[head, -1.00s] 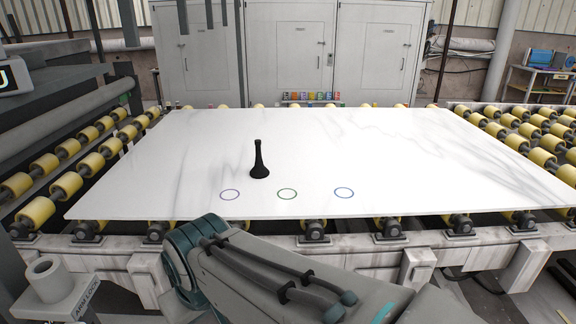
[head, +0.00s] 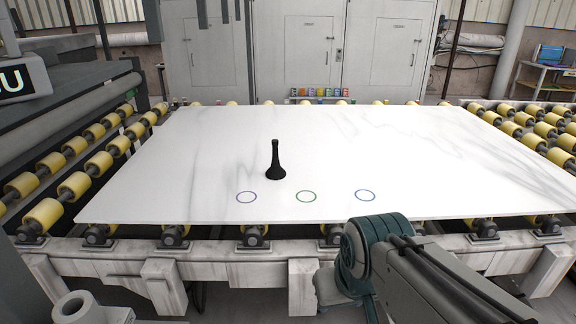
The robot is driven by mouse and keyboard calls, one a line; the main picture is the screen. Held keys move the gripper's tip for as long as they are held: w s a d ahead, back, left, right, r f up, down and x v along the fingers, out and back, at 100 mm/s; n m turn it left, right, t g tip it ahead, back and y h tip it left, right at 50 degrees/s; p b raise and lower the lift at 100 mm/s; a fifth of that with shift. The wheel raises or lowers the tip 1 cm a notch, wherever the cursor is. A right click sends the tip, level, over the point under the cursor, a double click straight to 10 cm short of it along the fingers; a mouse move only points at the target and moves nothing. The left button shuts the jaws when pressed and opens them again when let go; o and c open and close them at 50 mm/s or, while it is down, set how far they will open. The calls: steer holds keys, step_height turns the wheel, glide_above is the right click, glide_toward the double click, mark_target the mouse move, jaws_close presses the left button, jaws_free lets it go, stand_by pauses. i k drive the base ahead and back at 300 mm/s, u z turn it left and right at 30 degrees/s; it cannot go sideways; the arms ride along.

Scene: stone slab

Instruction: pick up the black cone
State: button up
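The black cone (head: 275,162) stands upright on the white stone slab (head: 420,150), left of the picture's middle. It has a wide round base and a narrow top, and nothing touches it. My arm shows at the lower right, in front of the slab's near edge, well apart from the cone. My gripper itself is not in view.
The slab lies on a frame with yellow rollers (head: 43,213). Small coloured items (head: 318,92) sit beyond the far edge. The slab is otherwise clear.

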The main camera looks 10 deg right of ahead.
mark_target(275, 172)
steer(key=u, duration=0.3)
steer(key=i, duration=2.05)
steer(key=z, duration=0.15)
